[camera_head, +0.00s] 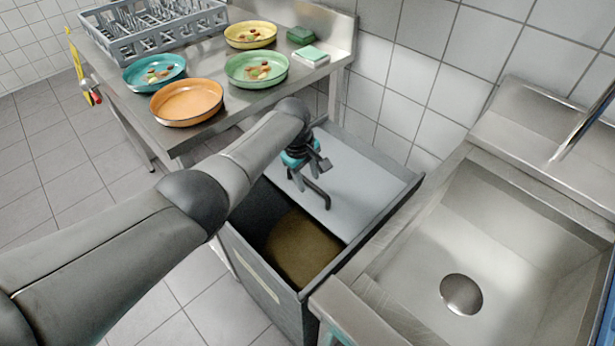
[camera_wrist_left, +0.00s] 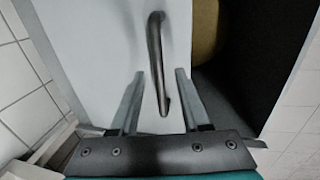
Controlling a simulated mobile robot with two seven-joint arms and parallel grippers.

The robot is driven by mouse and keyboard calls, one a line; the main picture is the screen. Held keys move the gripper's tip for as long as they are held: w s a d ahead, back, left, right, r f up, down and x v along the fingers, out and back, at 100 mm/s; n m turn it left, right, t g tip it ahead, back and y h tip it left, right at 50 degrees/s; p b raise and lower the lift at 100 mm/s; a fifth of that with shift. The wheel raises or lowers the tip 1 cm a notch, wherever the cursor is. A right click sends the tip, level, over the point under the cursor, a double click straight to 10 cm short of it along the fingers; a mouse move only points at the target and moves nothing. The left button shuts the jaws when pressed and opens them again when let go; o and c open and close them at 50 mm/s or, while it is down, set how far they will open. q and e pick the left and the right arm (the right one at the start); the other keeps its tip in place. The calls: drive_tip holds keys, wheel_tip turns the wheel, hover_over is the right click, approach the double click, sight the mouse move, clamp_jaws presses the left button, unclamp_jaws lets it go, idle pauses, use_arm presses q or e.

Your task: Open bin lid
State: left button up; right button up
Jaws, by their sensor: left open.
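The grey bin (camera_head: 262,283) stands between the steel table and the sink. Its pale grey lid (camera_head: 368,180) covers the back right part, and the front left part is uncovered. A dark bar handle (camera_head: 319,195) is on the lid. My left gripper (camera_head: 305,173) is open at the handle. In the left wrist view the handle (camera_wrist_left: 155,50) lies lengthwise, its lower end between the two open fingers of the gripper (camera_wrist_left: 158,78). I cannot tell whether either finger touches it. My right gripper is not in view.
The steel table (camera_head: 222,128) carries a grey dish rack (camera_head: 150,45), an orange plate (camera_head: 187,102) and several other plates with food scraps. A steel sink (camera_head: 520,230) stands close on the right. A brown round surface (camera_head: 300,250) shows inside the bin.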

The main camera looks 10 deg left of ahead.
use_arm(q)
drive_tip(key=shift+r+p, duration=0.4)
drive_tip(key=shift+r, duration=0.15)
wheel_tip(320, 180, up, 14)
drive_tip(key=s+a+p, duration=0.2)
drive_tip(key=p, duration=0.4)
drive_tip(key=shift+s, duration=0.2)
drive_tip(key=shift+d+f, duration=0.1)
drive_tip(key=shift+f, duration=0.05)
